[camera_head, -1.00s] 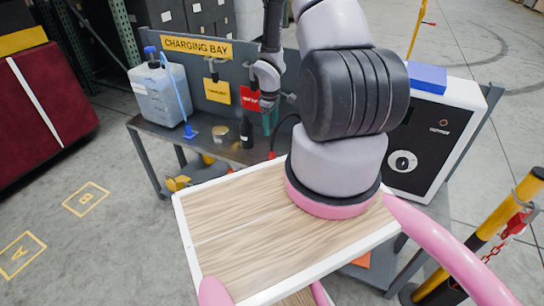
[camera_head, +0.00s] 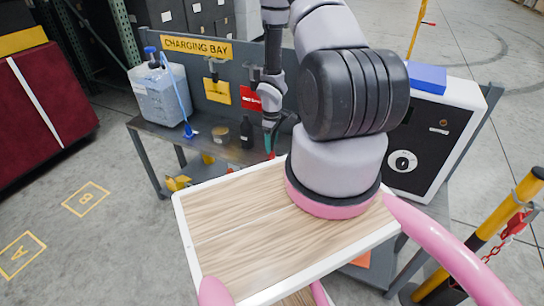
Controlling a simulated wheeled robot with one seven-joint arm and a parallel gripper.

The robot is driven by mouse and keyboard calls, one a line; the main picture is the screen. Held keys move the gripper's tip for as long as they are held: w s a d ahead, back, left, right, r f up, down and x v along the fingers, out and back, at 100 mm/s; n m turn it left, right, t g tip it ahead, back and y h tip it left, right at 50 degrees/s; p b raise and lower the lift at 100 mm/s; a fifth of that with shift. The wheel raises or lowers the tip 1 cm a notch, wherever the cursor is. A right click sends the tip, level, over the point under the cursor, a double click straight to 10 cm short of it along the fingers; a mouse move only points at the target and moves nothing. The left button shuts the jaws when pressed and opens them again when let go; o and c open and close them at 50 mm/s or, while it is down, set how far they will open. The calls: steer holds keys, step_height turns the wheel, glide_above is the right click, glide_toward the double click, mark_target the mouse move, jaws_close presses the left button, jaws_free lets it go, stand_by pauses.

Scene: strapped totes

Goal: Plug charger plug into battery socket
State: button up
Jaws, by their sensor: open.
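My gripper (camera_head: 268,128) points down over the back of the bench, in front of the red tag, and is small in this view. Its jaws are open, and I see nothing held in them. Just below it are a teal piece (camera_head: 269,142) and a small red piece (camera_head: 271,155); I cannot tell whether either is the plug. The charger (camera_head: 434,140), a white box with a black front and a round dial, stands on the right. I cannot make out the battery socket; my arm hides part of the bench.
A bench (camera_head: 160,132) with a "CHARGING BAY" back panel (camera_head: 197,46) carries a jug (camera_head: 160,95), a dark bottle (camera_head: 246,133) and a small tin (camera_head: 221,134). A blue box (camera_head: 428,77) lies on the charger. A yellow-black post (camera_head: 490,225) with a red chain stands at right.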

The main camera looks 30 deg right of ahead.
mark_target(272, 150)
steer(key=shift+f, duration=3.3)
jaws_close()
steer(key=shift+r, duration=0.1)
steer(key=shift+r, duration=2.9)
steer(key=shift+r, duration=3.05)
